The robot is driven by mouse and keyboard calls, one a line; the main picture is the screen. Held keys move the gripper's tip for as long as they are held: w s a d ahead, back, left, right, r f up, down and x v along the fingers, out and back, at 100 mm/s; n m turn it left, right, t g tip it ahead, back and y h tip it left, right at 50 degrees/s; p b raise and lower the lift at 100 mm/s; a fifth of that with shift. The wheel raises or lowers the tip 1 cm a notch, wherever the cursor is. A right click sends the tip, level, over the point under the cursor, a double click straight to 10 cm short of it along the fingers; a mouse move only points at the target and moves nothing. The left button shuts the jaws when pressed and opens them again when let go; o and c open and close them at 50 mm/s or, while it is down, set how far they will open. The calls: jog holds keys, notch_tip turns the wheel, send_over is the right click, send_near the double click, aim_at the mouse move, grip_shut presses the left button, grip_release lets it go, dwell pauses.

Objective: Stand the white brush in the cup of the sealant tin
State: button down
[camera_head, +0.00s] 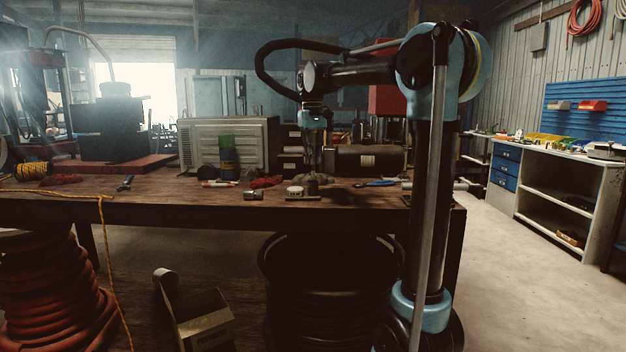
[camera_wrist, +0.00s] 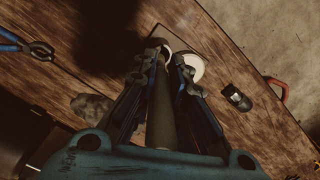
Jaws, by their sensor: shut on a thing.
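My gripper (camera_head: 314,170) points down over the workbench, just right of a small pale tin (camera_head: 296,192), which I take for the sealant tin. In the wrist view my gripper (camera_wrist: 168,58) is shut on a long, shaded olive-looking rod (camera_wrist: 162,115), which I take for the white brush. Its far end lies between the fingertips, by a pale curved edge. The white tin (camera_wrist: 197,66) shows just right of the fingertips, partly hidden by a finger. I cannot tell whether the brush touches it; the cup's opening is not clear.
Blue-handled pliers (camera_head: 375,183) lie right of my gripper. A small metal fitting (camera_head: 253,196) lies left of the tin. A grey lump (camera_wrist: 92,107) lies close by. A spray can (camera_head: 229,160) and a red rag (camera_head: 265,182) are farther left. The bench's front edge is near.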

aim_at(313, 170)
jog(key=shift+f, duration=2.8)
jog(key=c, duration=1.6)
grip_release()
jog(key=shift+c, duration=0.2)
jog(key=r, duration=1.2)
jog(key=shift+w+a, duration=0.15)
jog(key=shift+w, duration=0.1)
